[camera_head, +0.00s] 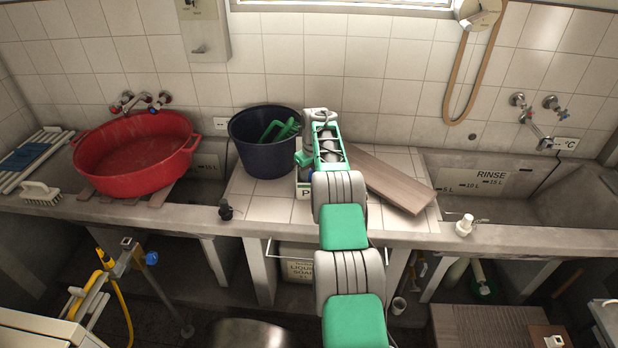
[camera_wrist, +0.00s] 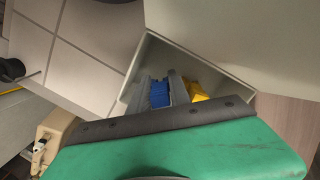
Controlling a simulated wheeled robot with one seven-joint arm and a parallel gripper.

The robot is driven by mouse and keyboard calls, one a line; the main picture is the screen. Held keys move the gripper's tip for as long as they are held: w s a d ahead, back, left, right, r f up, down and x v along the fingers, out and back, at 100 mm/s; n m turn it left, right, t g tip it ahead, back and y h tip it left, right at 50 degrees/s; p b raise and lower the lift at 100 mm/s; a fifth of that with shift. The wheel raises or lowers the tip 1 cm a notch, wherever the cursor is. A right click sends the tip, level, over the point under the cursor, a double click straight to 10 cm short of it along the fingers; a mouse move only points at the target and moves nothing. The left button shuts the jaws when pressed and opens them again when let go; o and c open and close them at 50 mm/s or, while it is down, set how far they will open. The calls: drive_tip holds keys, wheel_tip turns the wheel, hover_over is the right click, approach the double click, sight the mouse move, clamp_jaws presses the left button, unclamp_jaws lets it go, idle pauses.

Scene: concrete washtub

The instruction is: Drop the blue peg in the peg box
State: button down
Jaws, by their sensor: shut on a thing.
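The peg box (camera_wrist: 215,75) is a pale, open-topped box in the wrist view, under my gripper. In the head view only part of its front (camera_head: 303,191), with a letter "P", shows beside my arm. My gripper (camera_wrist: 163,90) points down into the box opening, its grey fingers shut on the blue peg (camera_wrist: 158,95). The blue peg is at or inside the opening; its lower end is hidden, so I cannot tell whether it touches the bottom. A yellow piece (camera_wrist: 196,92) shows to the right of the fingers, within the box outline.
A dark blue bucket (camera_head: 262,155) stands left of my gripper on the tiled counter. A brown board (camera_head: 390,180) lies to the right. A red tub (camera_head: 135,160) is at far left, a concrete rinse basin (camera_head: 480,185) at right. A small dark object (camera_head: 226,210) stands near the front edge.

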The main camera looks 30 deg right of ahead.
drive_tip(key=shift+f, duration=0.4)
drive_tip(key=shift+f, duration=0.2)
drive_tip(key=c, duration=1.2)
unclamp_jaws()
